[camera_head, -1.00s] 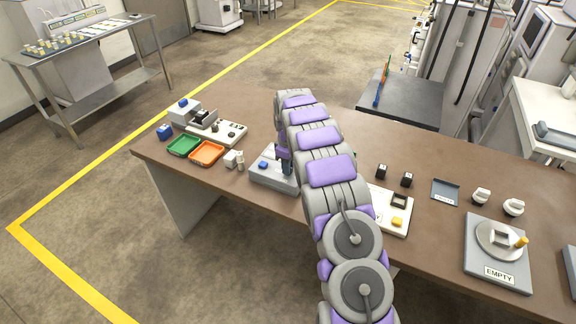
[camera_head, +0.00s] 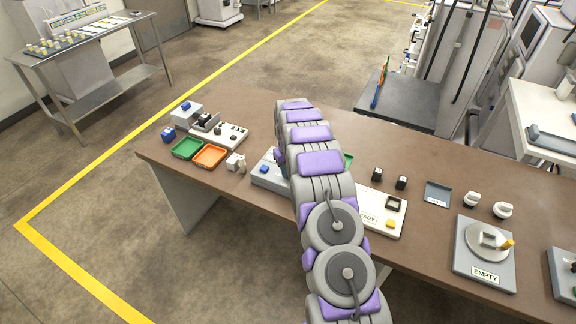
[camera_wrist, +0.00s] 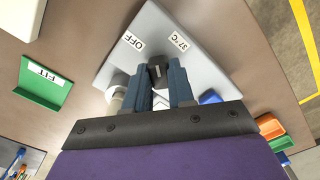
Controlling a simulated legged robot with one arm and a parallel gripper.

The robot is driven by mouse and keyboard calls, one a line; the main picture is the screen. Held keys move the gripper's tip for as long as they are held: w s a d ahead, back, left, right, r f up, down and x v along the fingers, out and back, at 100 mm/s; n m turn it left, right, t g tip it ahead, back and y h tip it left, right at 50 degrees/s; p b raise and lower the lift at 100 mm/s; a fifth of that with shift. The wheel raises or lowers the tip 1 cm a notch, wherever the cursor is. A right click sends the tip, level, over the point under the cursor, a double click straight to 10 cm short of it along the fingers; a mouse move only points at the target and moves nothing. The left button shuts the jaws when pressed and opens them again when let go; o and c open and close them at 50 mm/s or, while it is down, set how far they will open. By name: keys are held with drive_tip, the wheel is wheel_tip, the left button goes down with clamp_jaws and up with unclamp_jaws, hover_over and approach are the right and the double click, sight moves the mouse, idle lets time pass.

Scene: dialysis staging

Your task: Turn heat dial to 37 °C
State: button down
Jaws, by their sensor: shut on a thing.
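The heat dial (camera_wrist: 157,70) is a dark knob with a pale mark on a light grey panel (camera_wrist: 190,35). In the wrist view, labels on the panel read OFF (camera_wrist: 132,41) and 37 °C (camera_wrist: 180,42); the dial sits between and below them. My gripper (camera_wrist: 157,80) is shut on the dial, one blue finger on each side. The mark's exact direction is hard to tell. In the head view the grey unit (camera_head: 268,180) stands on the brown table, and my arm hides the dial and fingertips.
A blue button (camera_wrist: 210,97) and a light round part (camera_wrist: 117,84) flank the fingers. A green holder labelled FIT (camera_wrist: 45,85) stands apart at left. Green (camera_head: 187,148) and orange (camera_head: 210,156) trays lie left of the unit. A white board (camera_head: 380,207) lies right of my arm.

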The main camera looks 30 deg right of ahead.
drive_tip(key=m+p, duration=0.1)
drive_tip(key=m, duration=0.1)
drive_tip(key=m+p, duration=0.2)
drive_tip(key=m, duration=0.1)
drive_tip(key=shift+w+r+m, duration=0.15)
drive_tip(key=shift+r+m, duration=0.1)
drive_tip(key=shift+m, duration=0.05)
drive_tip(key=shift+m+p, duration=1.25)
drive_tip(key=shift+m, duration=0.95)
drive_tip(key=shift+w, duration=0.1)
drive_tip(key=c, duration=1.3)
unclamp_jaws()
drive_tip(key=shift+f, duration=0.1)
drive_tip(key=o, duration=0.3)
drive_tip(key=shift+f, duration=0.1)
drive_tip(key=shift+o, duration=0.2)
wheel_tip(320, 180, up, 17)
drive_tip(key=p, duration=0.1)
drive_tip(key=shift+d, duration=0.1)
